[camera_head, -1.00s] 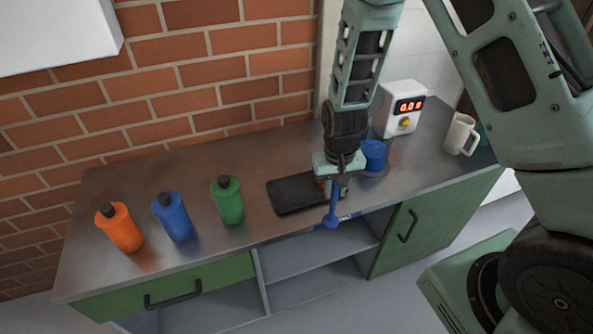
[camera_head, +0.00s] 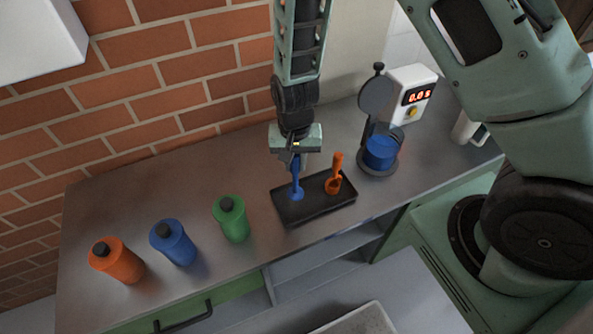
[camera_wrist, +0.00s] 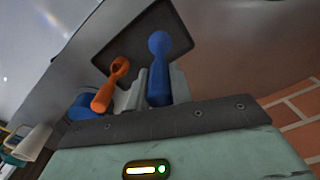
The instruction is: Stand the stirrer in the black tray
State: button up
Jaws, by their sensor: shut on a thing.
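The blue stirrer (camera_head: 296,187) is upright in my gripper (camera_head: 298,163), which is shut on its upper part. Its wide lower end hangs down over the left half of the black tray (camera_head: 316,210); I cannot tell whether it touches the tray floor. In the wrist view the blue stirrer (camera_wrist: 158,60) sits between the fingers (camera_wrist: 157,88), with the tray (camera_wrist: 132,38) behind it. An orange tool (camera_head: 336,172) stands upright in the tray's right half, apart from the blue one. It also shows in the wrist view (camera_wrist: 107,90).
A blue cylindrical vessel (camera_head: 381,152) with a raised grey lid (camera_head: 376,97) stands right of the tray. A white timer (camera_head: 411,92) and a white mug (camera_head: 464,130) are further right. Green (camera_head: 232,219), blue (camera_head: 174,243) and orange (camera_head: 117,261) bottles stand left. The counter behind the tray is clear.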

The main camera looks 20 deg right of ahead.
aim_at(295, 173)
jog(key=shift+f+p, duration=0.6)
jog(key=shift+f, duration=1.7)
jog(key=shift+f, duration=0.15)
jog(key=o, duration=0.9)
